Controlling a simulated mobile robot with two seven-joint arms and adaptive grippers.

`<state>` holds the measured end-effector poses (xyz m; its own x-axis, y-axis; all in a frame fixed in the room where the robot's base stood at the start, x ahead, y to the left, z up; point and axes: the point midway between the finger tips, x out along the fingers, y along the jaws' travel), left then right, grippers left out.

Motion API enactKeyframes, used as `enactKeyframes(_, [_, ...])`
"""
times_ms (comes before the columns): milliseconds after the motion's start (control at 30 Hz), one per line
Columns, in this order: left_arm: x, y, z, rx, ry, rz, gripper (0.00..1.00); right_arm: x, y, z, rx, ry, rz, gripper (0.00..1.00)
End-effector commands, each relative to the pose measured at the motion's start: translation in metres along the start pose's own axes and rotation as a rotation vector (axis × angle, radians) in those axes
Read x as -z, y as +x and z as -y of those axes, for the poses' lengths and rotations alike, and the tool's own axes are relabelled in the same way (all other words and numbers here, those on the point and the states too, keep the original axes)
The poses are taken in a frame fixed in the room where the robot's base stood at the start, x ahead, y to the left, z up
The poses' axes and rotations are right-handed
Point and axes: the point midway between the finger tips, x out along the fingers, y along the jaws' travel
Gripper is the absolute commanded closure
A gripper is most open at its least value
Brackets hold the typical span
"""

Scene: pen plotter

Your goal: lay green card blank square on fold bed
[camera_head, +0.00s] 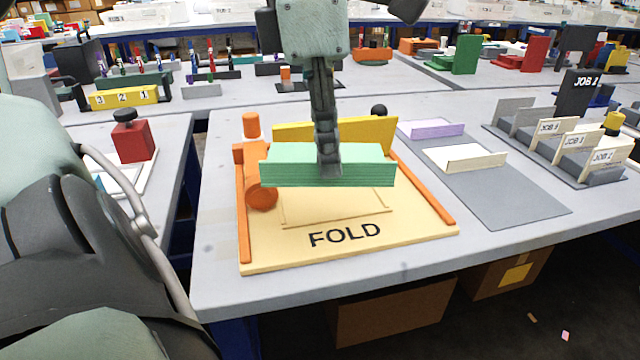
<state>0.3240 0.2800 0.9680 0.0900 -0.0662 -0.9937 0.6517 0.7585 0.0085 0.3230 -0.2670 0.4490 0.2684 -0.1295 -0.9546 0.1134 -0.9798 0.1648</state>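The green card blank (290,172) is a wide pale-green piece with a raised lip. It appears above the fold bed, its long edge running left to right. My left gripper (329,168) comes down from the top and its narrow dark fingers are closed on the middle of the blank. The fold bed (415,222) is a cream board marked FOLD, with orange rails (243,225) on its sides and a yellow bar (390,132) at the back. The blank hides part of the bed and its outline. My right gripper is out of view.
An orange post and roller (262,194) stand at the bed's left. To the right, a grey mat (510,200) holds a lilac card (436,129) and a cream card (470,157), beside a JOB card rack (580,160). A red stamp-like block (133,140) stands left.

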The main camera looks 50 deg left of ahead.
Motion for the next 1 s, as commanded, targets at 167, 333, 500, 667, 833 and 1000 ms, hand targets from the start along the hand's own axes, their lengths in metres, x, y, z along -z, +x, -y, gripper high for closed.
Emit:
enactKeyframes(167, [-0.012,0.017,0.005,-0.021,-0.199,0.002,1.0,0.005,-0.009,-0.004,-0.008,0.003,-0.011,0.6])
enactKeyframes(333, [-0.014,0.033,-0.016,-0.017,-0.238,0.006,1.0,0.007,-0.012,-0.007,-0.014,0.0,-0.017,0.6])
enactKeyframes(500, [-0.014,0.056,-0.055,-0.016,-0.237,0.006,1.0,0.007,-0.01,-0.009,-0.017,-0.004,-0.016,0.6])
enactKeyframes(667, [-0.013,0.077,-0.087,-0.018,-0.235,0.005,1.0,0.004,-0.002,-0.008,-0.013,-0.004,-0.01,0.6])
enactKeyframes(833, [-0.013,0.087,-0.106,-0.021,-0.234,0.006,1.0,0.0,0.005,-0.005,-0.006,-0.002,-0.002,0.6])
enactKeyframes(1000, [-0.011,0.105,-0.108,-0.017,-0.231,0.004,1.0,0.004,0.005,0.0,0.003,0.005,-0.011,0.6])
